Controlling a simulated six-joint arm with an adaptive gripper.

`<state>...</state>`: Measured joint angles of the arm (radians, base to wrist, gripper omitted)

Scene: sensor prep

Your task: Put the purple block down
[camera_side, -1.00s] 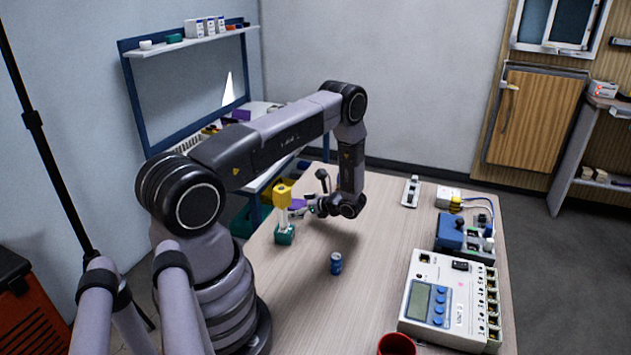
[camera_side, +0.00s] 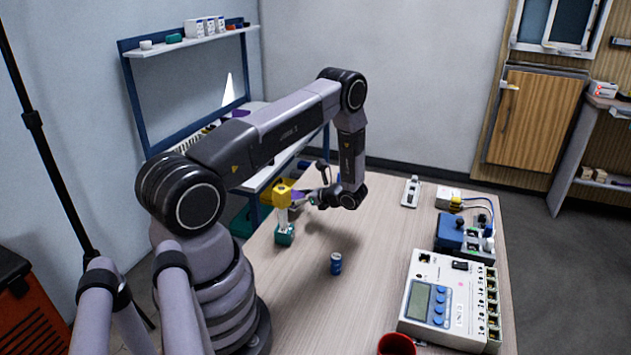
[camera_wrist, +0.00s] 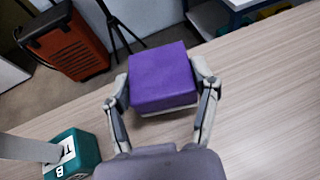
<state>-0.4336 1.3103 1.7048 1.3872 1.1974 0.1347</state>
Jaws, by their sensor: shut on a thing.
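The purple block (camera_wrist: 161,77) is between the two fingers of my gripper (camera_wrist: 163,90) in the wrist view. My gripper is shut on it, with a finger on its left and right sides. In the side view my gripper (camera_side: 310,199) is above the far left part of the wooden table (camera_side: 300,315), and the purple block (camera_side: 297,198) shows only in part behind the yellow-topped item. A gap and a shadow below suggest the block is held off the table.
A teal block with a white post and yellow top (camera_side: 284,234) stands close to my gripper. A blue can (camera_side: 336,263) stands mid-table. A meter box (camera_side: 446,300), a red cup (camera_side: 397,345) and a blue device (camera_side: 450,232) line the right side. The table between is clear.

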